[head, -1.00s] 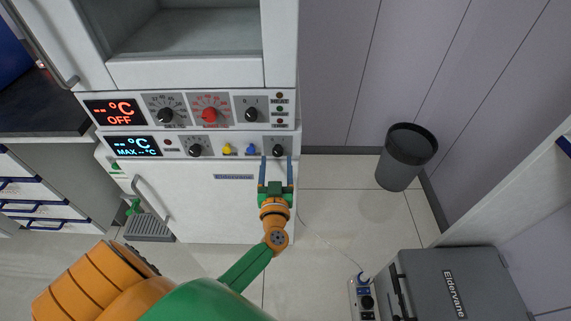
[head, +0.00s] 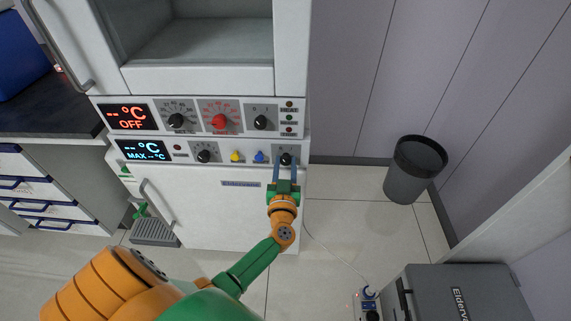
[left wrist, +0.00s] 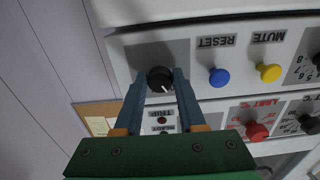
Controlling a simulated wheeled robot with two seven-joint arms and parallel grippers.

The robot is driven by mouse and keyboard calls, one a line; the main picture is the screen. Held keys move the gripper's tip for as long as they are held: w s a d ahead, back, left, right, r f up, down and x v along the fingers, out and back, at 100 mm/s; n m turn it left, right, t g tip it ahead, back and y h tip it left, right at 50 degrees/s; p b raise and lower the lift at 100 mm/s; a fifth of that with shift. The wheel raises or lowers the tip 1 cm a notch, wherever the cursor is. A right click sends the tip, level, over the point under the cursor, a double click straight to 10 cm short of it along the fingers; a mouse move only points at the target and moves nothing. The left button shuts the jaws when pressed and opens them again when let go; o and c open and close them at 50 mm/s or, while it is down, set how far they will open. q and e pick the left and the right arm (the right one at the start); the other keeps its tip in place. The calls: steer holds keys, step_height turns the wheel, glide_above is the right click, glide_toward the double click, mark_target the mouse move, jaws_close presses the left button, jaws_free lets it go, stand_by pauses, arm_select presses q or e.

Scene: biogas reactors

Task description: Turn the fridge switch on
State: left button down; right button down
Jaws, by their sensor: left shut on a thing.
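The fridge switch is a black knob (head: 286,158) at the right end of the lower white panel (head: 222,150). My left gripper (head: 285,164) reaches up from below, with its blue fingers shut on the knob's sides. The left wrist view shows the same knob (left wrist: 160,78) between the two fingertips, with a pale pointer mark on its face. The fingers partly hide the knob's surround. The lower display (head: 144,149) glows blue and reads "-- °C, MAX -- °C". My right gripper is not in view.
The upper panel has a red "OFF" display (head: 130,117) and a red knob (head: 219,121). Yellow (head: 235,156) and blue (head: 259,156) buttons sit left of the switch.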

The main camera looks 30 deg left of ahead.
arm_select(q)
steer(key=shift+r+m+p, duration=0.15)
steer(key=shift+m+p, duration=1.05)
steer(key=shift+p, duration=0.05)
steer(key=m+p, duration=0.1)
steer(key=m, duration=0.1)
steer(key=shift+m+p, duration=0.3)
steer(key=shift+p, duration=0.05)
steer(key=m+p, duration=0.1)
steer(key=m, duration=0.2)
steer(key=shift+s+m+p, duration=0.1)
steer(key=shift+m+p, duration=0.35)
steer(key=shift+m, duration=1.25)
steer(key=shift+f+m, duration=0.2)
steer(key=shift+m, duration=0.1)
steer(key=c, duration=0.5)
jaws_free()
steer(key=shift+r, duration=0.1)
